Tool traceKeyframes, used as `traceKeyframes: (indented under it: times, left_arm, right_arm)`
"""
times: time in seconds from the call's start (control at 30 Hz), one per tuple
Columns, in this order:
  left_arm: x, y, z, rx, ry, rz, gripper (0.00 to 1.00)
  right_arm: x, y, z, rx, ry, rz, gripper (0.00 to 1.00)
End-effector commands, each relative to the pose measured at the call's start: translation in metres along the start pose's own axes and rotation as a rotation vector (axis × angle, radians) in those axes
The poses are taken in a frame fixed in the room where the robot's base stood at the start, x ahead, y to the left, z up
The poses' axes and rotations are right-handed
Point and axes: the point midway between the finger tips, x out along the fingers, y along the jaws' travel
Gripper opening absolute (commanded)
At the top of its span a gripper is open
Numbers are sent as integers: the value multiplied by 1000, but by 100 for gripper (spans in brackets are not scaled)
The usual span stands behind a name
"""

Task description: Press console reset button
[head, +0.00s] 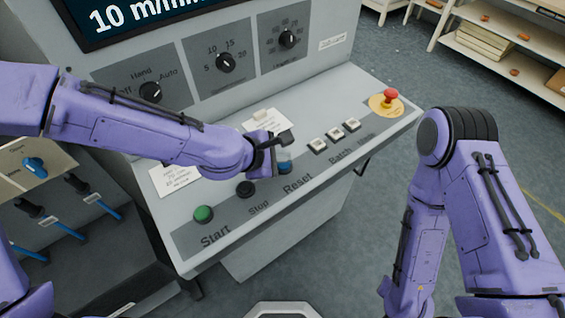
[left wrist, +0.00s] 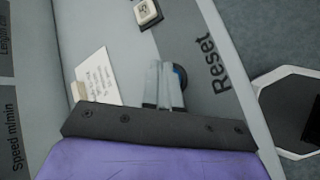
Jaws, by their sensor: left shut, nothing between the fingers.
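The blue reset button (head: 285,167) sits on the sloping console panel (head: 375,130), above the printed word Reset. My left gripper (head: 280,158) is shut and empty, with its fingertips at the button and covering part of it. My right gripper is not visible; only my right arm shows at the right.
A green start button (head: 203,213) and a black stop button (head: 245,188) lie left of the reset button. Several white batch buttons (head: 318,145) and a red emergency knob (head: 390,96) lie to its right. Paper notes lie on the panel. Shelves (head: 500,50) stand at the back right.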

Motion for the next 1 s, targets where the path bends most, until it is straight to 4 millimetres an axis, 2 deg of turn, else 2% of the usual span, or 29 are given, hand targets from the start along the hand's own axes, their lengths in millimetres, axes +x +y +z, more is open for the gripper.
traceKeyframes:
  times: [1.0]
  left_arm:
    - [8, -5, -6, -1, 0, 0, 0]
  right_arm:
    - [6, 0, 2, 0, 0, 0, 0]
